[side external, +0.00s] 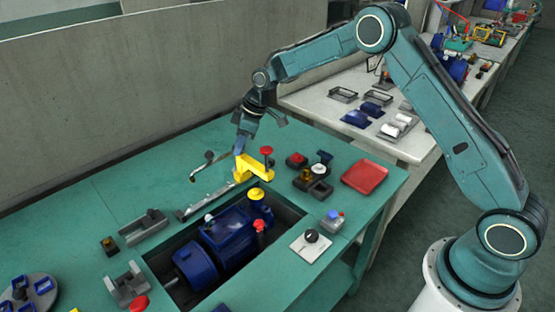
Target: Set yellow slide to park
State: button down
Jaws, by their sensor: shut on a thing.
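The yellow slide (243,172) is at the upper right end of a grey rail (205,200) on the green bench. A yellow arm with a red knob (267,151) stands right beside it, and I cannot tell whether they are one piece. My gripper (239,153) reaches down from above and is shut on the yellow slide at its top. The fingertips are small, and their exact contact is hard to see. Any park mark on the rail is too small to make out.
A dark lever with a ball end (209,156) stands left of my gripper. A blue motor (228,236) sits in a recess in front. Dark blocks with buttons (297,160) and a red tray (367,175) are to the right. A grey block (142,227) lies at left.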

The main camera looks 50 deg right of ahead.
jog(key=d, duration=0.8)
jog(key=shift+d, duration=0.2)
jog(key=c, duration=1.3)
grip_release()
jog(key=shift+d, duration=0.1)
jog(key=shift+o, duration=0.8)
jog(key=shift+a+r, duration=0.1)
jog(key=shift+a, duration=0.1)
jog(key=v, duration=1.3)
jog(key=shift+r, duration=0.3)
jog(key=shift+s+d, duration=0.15)
